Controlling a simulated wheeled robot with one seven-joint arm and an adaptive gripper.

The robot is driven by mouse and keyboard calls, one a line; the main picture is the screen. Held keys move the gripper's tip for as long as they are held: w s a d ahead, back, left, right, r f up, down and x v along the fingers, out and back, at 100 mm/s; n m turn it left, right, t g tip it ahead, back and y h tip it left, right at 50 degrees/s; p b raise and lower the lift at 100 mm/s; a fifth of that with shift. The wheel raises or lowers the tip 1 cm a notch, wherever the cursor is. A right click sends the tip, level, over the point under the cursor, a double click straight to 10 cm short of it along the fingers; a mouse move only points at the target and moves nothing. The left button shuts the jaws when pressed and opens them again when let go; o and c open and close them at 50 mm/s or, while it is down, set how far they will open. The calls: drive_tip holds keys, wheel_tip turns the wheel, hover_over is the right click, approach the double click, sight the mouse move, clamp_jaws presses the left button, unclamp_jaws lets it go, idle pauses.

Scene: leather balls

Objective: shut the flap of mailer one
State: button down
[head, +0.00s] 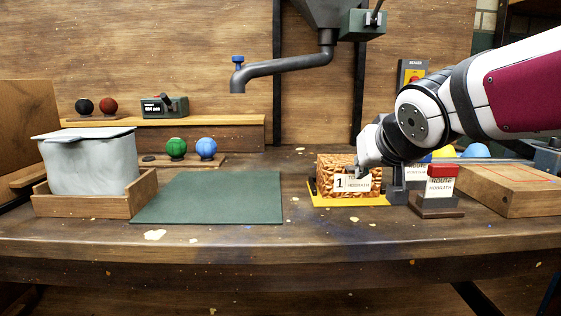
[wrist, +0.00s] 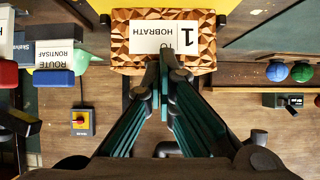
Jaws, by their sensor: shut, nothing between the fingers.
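Mailer one is a brown box with a faceted pattern (head: 328,165) and a white label reading 1 and HOBRATH. It stands on a yellow mat (head: 345,200) right of the middle of the bench. It fills the top middle of the wrist view (wrist: 120,45), with the label upside down. My gripper (head: 365,168) is at the mailer's right part in the head view, partly covering it. In the wrist view my gripper (wrist: 165,58) is shut and empty, its tips overlapping the label's edge. I cannot tell whether they touch, or how the flap lies.
A red-topped route card stand (head: 440,187) and a wooden block (head: 515,188) are to the right. A green mat (head: 215,197) lies clear to the left, beside a lined wooden bin (head: 90,205). A grey spout (head: 285,66) hangs above.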

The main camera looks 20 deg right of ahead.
drive_tip(key=shift+r, duration=0.1)
idle(0.3)
drive_tip(key=shift+r+p, duration=0.55)
drive_tip(key=shift+r, duration=0.1)
